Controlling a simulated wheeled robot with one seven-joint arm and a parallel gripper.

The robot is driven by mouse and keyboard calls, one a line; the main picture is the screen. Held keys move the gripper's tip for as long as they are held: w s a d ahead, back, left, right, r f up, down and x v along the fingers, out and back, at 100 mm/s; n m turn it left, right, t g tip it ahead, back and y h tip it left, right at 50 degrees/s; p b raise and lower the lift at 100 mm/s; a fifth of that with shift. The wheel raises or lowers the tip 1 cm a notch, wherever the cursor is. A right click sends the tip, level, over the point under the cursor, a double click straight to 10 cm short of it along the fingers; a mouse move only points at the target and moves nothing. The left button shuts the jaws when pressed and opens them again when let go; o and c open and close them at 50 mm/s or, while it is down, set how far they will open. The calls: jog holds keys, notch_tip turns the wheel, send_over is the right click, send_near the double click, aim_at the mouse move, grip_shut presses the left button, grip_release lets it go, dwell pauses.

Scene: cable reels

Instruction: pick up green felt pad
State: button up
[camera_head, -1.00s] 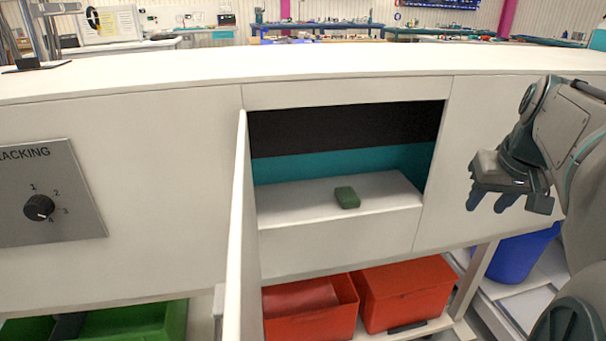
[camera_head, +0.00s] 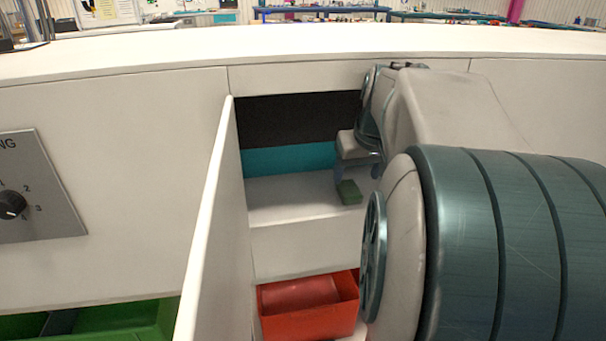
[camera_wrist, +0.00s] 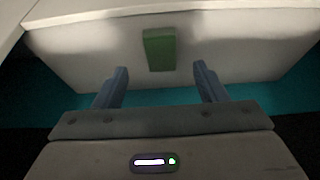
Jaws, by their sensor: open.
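The green felt pad (camera_head: 348,192) is a small green block lying on the white floor of an open compartment, near its front edge. In the wrist view the pad (camera_wrist: 160,49) lies ahead of and between my fingers, apart from both. My gripper (camera_wrist: 161,80) is open and empty, with two blue-grey fingers. In the head view my gripper (camera_head: 357,172) reaches into the compartment, its fingers just above and behind the pad. My arm hides the compartment's right side.
An open white door (camera_head: 212,215) stands out at the compartment's left. A red bin (camera_head: 310,315) and a green bin (camera_head: 125,318) stand below. The white worktop (camera_head: 250,48) runs above. A grey dial panel (camera_head: 42,190) is at the left. The compartment's left half is clear.

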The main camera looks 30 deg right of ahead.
aim_at(349, 188)
jog(key=shift+w+b+x, duration=0.15)
jog(key=shift+b+x, duration=0.25)
jog(key=shift+x, duration=1.15)
jog(key=shift+w+b+x, duration=0.15)
jog(key=shift+b+x, duration=0.2)
jog(key=shift+x, duration=1.2)
jog(key=shift+r, duration=0.2)
jog(key=c, duration=1)
